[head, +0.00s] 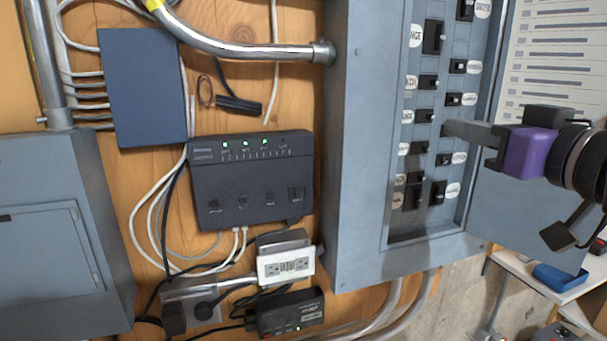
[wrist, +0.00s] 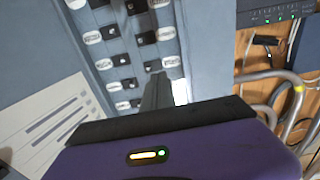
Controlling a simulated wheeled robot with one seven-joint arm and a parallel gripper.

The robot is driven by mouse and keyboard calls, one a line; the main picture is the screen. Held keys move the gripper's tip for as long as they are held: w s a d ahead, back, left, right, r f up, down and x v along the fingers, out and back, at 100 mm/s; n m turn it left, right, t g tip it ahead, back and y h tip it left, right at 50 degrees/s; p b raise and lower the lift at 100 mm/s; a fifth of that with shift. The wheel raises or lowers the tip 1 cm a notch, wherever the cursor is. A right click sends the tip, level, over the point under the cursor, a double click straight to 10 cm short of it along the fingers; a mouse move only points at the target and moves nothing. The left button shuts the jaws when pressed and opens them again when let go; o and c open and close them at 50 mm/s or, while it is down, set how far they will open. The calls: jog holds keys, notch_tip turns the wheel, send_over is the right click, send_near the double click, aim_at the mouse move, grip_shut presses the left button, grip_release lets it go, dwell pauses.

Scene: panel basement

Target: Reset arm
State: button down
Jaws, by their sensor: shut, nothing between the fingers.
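My gripper (head: 448,130) is at the right of the head view, purple and black, with its narrow grey fingers pointing left into the open breaker panel (head: 353,130). The fingers are shut with nothing held. Their tips are in front of or against the breaker switches (head: 424,115) in the middle of the panel; I cannot tell whether they touch. In the wrist view the fingers (wrist: 157,92) reach up toward the rows of black switches (wrist: 125,72) with white oval labels. The purple gripper body covers the lower part of that view.
The panel's open door (head: 545,60) with a printed chart stands behind my arm at the right. Left of the panel are a black box with green lights (head: 250,180), a metal conduit (head: 230,45), a power outlet (head: 287,266) and cables. A white table (head: 535,280) stands lower right.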

jog(key=shift+s, duration=0.1)
jog(key=s+d+r+t, duration=0.4)
jog(key=s+r+t, duration=0.1)
jog(key=t, duration=0.1)
jog(key=s+d+f+m+t+h+b, duration=0.1)
jog(key=s+d+f+m+h, duration=0.15)
jog(key=f+m+h, duration=0.45)
jog(key=s+d+f+m+t+h+b, duration=0.1)
jog(key=s+f+m+h, duration=0.15)
jog(key=f, duration=0.75)
jog(key=s+a+f+g+h+b, duration=0.1)
jog(key=s+a+f+g, duration=0.1)
jog(key=s+f, duration=0.6)
jog(key=s+a+f+g+b, duration=0.15)
jog(key=s+f, duration=0.25)
jog(key=f, duration=0.8)
jog(key=s+a+f+n+g+y, duration=0.2)
jog(key=s+a+f+n+g, duration=0.1)
jog(key=s+f, duration=0.5)
jog(key=s+a+f+n+g+y, duration=0.3)
jog(key=s+f, duration=0.5)
jog(key=s, duration=0.3)
jog(key=shift+s+f+g+b, duration=0.15)
jog(key=shift+f+g+b, duration=0.05)
jog(key=shift+g+b, duration=0.25)
